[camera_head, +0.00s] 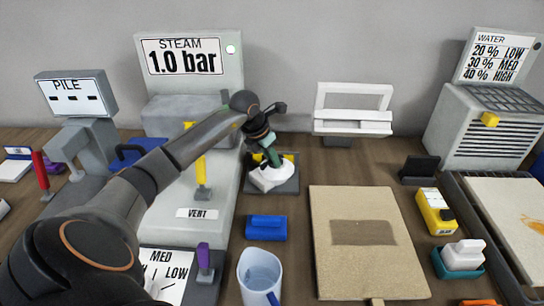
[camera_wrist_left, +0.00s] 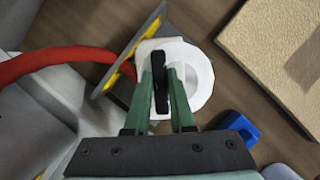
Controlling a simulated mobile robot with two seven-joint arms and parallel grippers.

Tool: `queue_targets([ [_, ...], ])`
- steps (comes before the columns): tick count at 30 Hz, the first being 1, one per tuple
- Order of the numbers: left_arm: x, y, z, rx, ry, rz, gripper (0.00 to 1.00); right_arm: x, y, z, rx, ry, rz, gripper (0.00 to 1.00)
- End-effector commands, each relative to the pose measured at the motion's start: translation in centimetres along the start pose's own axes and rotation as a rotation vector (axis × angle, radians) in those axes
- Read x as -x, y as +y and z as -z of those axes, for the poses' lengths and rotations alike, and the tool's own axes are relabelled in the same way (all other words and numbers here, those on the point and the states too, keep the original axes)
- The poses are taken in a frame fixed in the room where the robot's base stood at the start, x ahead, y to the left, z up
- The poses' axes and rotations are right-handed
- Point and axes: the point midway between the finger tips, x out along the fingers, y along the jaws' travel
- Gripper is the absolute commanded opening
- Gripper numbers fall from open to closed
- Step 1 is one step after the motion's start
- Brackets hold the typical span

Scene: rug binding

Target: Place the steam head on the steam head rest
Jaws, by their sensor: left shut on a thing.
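The steam head (camera_head: 271,178) is a white piece with a rounded body. In the left wrist view its white body (camera_wrist_left: 199,75) shows with a black handle and a red hose (camera_wrist_left: 60,62) at left. My left gripper (camera_head: 268,150) is shut on the handle, and its green fingers (camera_wrist_left: 160,100) stand on both sides of it. A dark grey plate with yellow parts, apparently the steam head rest (camera_head: 291,184), shows around and under the steam head; its yellow-edged grey panel (camera_wrist_left: 132,48) is beside the head. I cannot tell whether head and rest touch. My right gripper is out of view.
The grey steam unit (camera_head: 190,57) with a yellow lever stands left of the rest. A blue block (camera_head: 266,228) and a mug (camera_head: 259,275) are in front. A beige rug piece (camera_head: 365,275) lies to the right. A white frame stand (camera_head: 353,110) is behind.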

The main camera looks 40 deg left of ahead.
Motion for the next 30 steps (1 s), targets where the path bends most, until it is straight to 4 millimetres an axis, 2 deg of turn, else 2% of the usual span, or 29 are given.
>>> queue_targets([
  [11, -0.35, 0.07, 0.03, 0.0, -0.007, -0.002, 0.0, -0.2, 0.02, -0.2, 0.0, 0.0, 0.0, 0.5],
  [12, -0.38, 0.04, 0.12, 0.0, -0.003, -0.001, 0.26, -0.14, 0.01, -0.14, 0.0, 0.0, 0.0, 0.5],
  [19, -0.36, 0.02, 0.12, 0.0, -0.002, -0.001, 0.51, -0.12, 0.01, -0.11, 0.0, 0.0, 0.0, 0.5],
  [26, -0.32, 0.02, 0.11, 0.0, -0.002, -0.001, 0.52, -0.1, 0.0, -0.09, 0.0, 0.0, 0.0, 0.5],
  [30, 0.39, 0.09, -0.06, 0.0, -0.005, -0.002, 0.52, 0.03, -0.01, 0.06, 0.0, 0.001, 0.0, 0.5],
])
